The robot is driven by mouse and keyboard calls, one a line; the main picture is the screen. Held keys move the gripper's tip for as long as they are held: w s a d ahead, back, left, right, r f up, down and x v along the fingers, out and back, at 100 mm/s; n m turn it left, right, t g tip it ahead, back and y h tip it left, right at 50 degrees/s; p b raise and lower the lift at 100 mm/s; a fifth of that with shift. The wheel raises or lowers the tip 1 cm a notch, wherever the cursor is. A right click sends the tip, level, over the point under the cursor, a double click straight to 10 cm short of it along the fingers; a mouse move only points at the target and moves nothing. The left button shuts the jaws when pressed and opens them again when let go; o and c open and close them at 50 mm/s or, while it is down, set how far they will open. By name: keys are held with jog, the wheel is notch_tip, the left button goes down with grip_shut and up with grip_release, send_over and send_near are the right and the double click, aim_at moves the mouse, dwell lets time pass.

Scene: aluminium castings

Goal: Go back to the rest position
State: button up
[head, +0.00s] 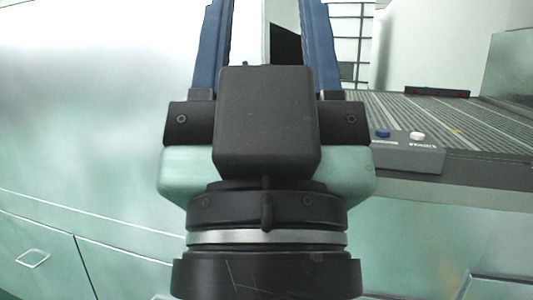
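I see no casting between the fingers. The fingertips run out of the top of the frame, so what lies at their ends is hidden.
A grey ribbed conveyor-like surface (453,122) lies to the right. A grey control box (392,155) with a blue and a white button sits at its near edge. Pale green panels with a handle (33,258) stand at left.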

notch_tip(320, 180, up, 26)
jog(key=p, duration=2.4)
jog(key=shift+r, duration=0.25)
jog(key=shift+s, duration=0.1)
